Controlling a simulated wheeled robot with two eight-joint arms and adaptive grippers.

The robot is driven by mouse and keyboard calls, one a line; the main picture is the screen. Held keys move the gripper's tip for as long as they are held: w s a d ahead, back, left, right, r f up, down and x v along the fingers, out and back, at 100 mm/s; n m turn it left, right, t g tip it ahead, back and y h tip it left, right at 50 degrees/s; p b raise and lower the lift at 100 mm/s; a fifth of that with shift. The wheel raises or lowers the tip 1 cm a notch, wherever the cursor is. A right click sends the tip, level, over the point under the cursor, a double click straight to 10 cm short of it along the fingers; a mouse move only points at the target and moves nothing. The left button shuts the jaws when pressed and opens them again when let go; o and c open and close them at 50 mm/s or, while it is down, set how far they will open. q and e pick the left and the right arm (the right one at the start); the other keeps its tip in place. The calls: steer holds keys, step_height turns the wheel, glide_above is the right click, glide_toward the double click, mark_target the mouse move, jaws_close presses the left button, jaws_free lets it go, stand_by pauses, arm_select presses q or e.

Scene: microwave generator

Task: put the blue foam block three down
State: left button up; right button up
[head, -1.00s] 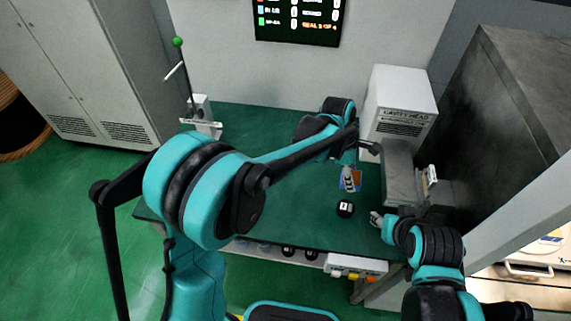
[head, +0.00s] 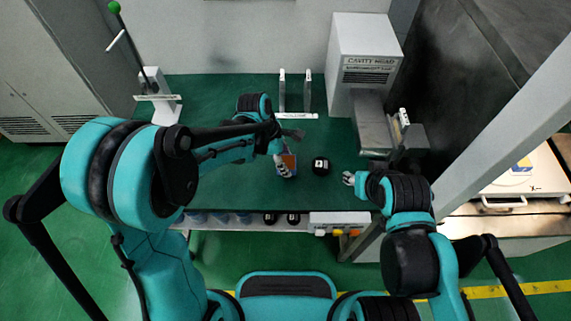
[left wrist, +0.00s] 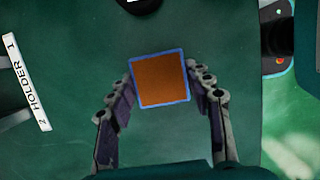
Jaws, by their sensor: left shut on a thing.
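The blue foam block (head: 289,161) has an orange face with a blue rim. In the left wrist view the block (left wrist: 160,79) sits between the fingertips of my left gripper (left wrist: 160,82). My left gripper (head: 284,166) is shut on it, over the green table left of a black block with a white mark (head: 320,166). I cannot tell whether the held block touches the table. My right gripper (head: 348,179) is near the table's right front, apart from the blocks; its fingers are too small to read.
A two-post holder (head: 298,115) stands at the back; its label (left wrist: 28,85) shows in the left wrist view. The cavity head box (head: 364,65) and a grey metal fixture (head: 374,130) stand at the right. A green-knobbed lever stand (head: 158,100) is at the back left.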

arm_select(q)
steer(key=shift+f, duration=0.55)
steer(key=shift+f, duration=0.2)
steer(key=o, duration=0.7)
steer(key=shift+r, duration=0.1)
steer(key=shift+r, duration=0.3)
steer(key=p+v, duration=0.4)
steer(key=v, duration=0.8)
steer(key=shift+a+f, duration=0.1)
